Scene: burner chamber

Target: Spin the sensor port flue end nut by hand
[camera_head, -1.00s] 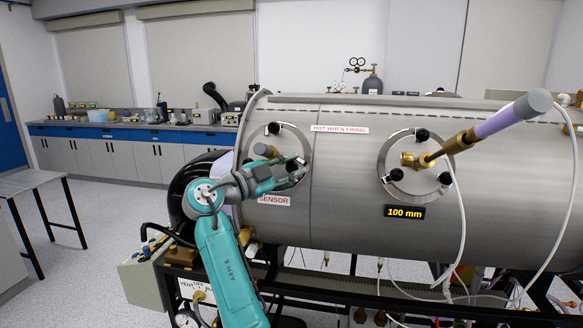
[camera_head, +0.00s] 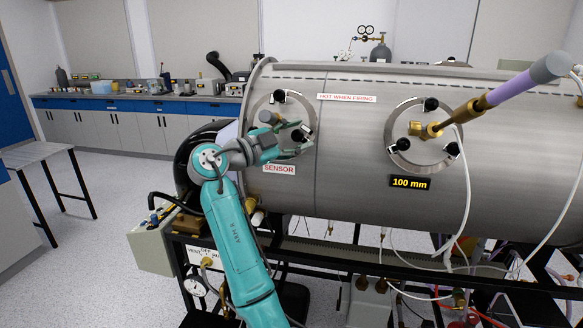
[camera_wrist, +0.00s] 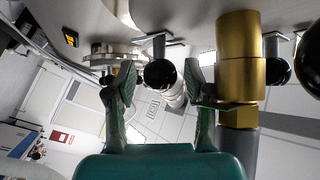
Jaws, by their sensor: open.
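The sensor port (camera_head: 263,149) is a round flange on the left part of the steel chamber, above a "SENSOR" label (camera_head: 279,169). It carries a brass fitting with a grey end (camera_head: 268,118) and black round nuts, one of them at its top (camera_head: 279,96). My gripper (camera_head: 297,136) is at the right side of this port. In the wrist view its open fingers (camera_wrist: 161,88) stand on either side of a black nut (camera_wrist: 160,73) on a stud, with gaps showing. The right finger lies close to the brass fitting (camera_wrist: 238,60); contact cannot be told. No marking shows which nut is the flue end one.
A second port (camera_head: 418,140) with a brass fitting and purple-grey handle stands to the right, above a "100 mm" display (camera_head: 410,183). Another black nut (camera_wrist: 271,47) is beyond the brass fitting. Hoses and a black frame lie below. Open floor is at left.

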